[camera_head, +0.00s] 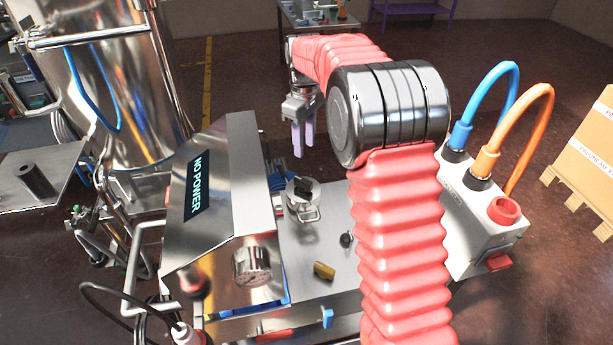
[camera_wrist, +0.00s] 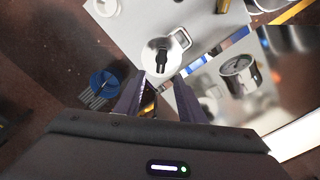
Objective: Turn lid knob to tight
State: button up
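A small silver pot (camera_head: 305,206) with a loop handle stands on the metal worktop, beside the sloped metal housing. A black lid knob (camera_head: 303,187) sits on top of its lid. In the wrist view the pot (camera_wrist: 153,61) is ahead of my fingers, with the black knob (camera_wrist: 162,58) at its centre and the handle to the upper right. My gripper (camera_head: 303,142) hangs above and behind the pot, fingers pointing down. In the wrist view my gripper (camera_wrist: 160,98) shows its two fingers apart with nothing between them. It does not touch the knob.
The housing with the "NO POWER" panel (camera_head: 198,187) and a gauge (camera_head: 252,265) rises left of the pot. A blue item (camera_wrist: 104,83) is left of my fingers. A brass-coloured piece (camera_head: 324,271) lies on the worktop (camera_head: 305,248). A grey box (camera_head: 478,215) with hoses stands right.

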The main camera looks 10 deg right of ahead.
aim_at(303, 180)
jog(key=shift+a, duration=0.25)
notch_tip(303, 180, down, 14)
jog(key=shift+r, duration=0.1)
dwell(0.7)
jog(key=shift+c, duration=0.6)
